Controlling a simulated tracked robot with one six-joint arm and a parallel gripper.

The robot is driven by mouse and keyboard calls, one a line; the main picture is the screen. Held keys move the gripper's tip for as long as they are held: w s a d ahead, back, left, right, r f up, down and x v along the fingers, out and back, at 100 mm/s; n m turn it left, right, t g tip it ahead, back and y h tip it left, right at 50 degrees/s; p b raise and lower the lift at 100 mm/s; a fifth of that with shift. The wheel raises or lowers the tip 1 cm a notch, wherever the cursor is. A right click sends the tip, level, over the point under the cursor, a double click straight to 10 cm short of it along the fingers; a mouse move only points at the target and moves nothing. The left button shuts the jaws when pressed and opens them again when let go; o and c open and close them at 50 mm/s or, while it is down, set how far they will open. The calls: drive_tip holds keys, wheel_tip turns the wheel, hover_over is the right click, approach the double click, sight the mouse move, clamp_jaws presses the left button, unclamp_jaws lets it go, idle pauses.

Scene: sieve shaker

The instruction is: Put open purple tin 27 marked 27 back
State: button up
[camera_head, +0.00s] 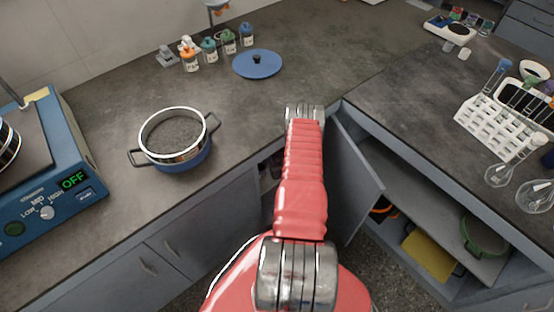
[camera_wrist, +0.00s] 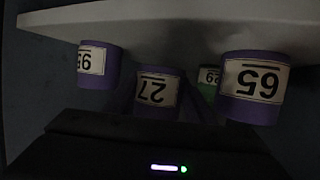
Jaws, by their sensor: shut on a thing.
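The purple tin marked 27 (camera_wrist: 155,98) is in the middle of the wrist view, where its label appears upside down. My gripper (camera_wrist: 158,104) is shut on this tin, with dark fingers only faintly visible beside it. The tin is against or very close to a pale shelf (camera_wrist: 215,28) that crosses the top of the picture. Whether it fully rests there I cannot tell. Its opening and contents are hidden. In the head view my red arm reaches down at the open cupboard, and the gripper and tin are hidden.
In the wrist view a purple tin (camera_wrist: 98,66) is left, a larger purple tin (camera_wrist: 252,85) right, and a green tin (camera_wrist: 208,80) behind. In the head view an open cupboard door (camera_head: 352,172) stands beside my arm. A blue pot (camera_head: 178,153) is on the worktop.

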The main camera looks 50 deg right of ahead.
drive_tip(key=shift+f, duration=1.2)
drive_tip(key=o, duration=1.1)
drive_tip(key=shift+f, duration=0.1)
drive_tip(key=v, duration=1.2)
drive_tip(key=shift+s, duration=0.1)
